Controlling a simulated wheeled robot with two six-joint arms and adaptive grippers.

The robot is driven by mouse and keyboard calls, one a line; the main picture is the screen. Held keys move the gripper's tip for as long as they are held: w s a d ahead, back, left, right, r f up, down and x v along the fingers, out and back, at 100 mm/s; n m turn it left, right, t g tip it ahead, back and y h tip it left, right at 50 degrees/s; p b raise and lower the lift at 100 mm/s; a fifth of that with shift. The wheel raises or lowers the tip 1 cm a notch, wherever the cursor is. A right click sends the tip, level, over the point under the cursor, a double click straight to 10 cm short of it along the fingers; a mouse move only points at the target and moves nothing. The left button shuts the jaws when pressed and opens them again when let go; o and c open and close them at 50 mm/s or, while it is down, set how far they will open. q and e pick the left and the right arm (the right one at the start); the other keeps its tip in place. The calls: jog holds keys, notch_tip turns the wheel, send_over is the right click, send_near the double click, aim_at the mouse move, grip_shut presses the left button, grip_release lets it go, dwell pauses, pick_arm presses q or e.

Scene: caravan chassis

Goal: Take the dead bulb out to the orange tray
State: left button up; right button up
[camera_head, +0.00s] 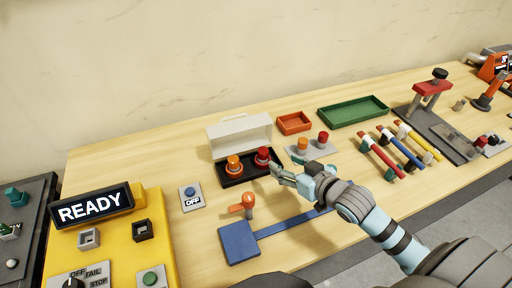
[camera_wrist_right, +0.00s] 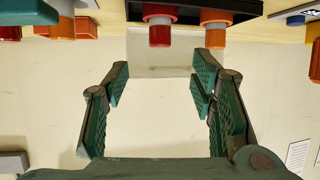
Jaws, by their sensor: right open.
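A black lamp base (camera_head: 236,181) holds an orange bulb (camera_head: 234,164) on the left and a red bulb (camera_head: 262,156) on the right; a pale cover (camera_head: 239,135) stands open behind it. I cannot tell which is dead. The empty orange tray (camera_head: 294,123) is behind, to the right. My right gripper (camera_head: 277,171) is open and empty, close to the right end of the base. In the right wrist view its fingers (camera_wrist_right: 158,100) are spread, with the red bulb (camera_wrist_right: 160,33) beyond the gap and the orange bulb (camera_wrist_right: 215,32) farther right. My left gripper is out of view.
A grey holder (camera_head: 310,153) with another orange and red bulb stands right of the base. A green tray (camera_head: 353,111) is behind.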

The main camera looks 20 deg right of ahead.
aim_at(264, 151)
jog(key=b+x, duration=0.2)
jog(key=x, duration=0.3)
jog(key=shift+w+a+f, duration=0.1)
jog(key=shift+w+a, duration=0.15)
jog(key=shift+w, duration=0.15)
jog(key=b+x, duration=0.1)
jog(key=x, duration=0.6)
jog(key=shift+d, duration=0.2)
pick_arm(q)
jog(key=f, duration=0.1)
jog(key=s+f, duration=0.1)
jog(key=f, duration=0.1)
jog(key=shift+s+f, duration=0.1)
pick_arm(e)
jog(key=shift+s+r, duration=0.15)
jog(key=shift+r, duration=0.1)
jog(key=c, duration=1.1)
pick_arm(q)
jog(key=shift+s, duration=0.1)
pick_arm(e)
jog(key=shift+c, duration=0.2)
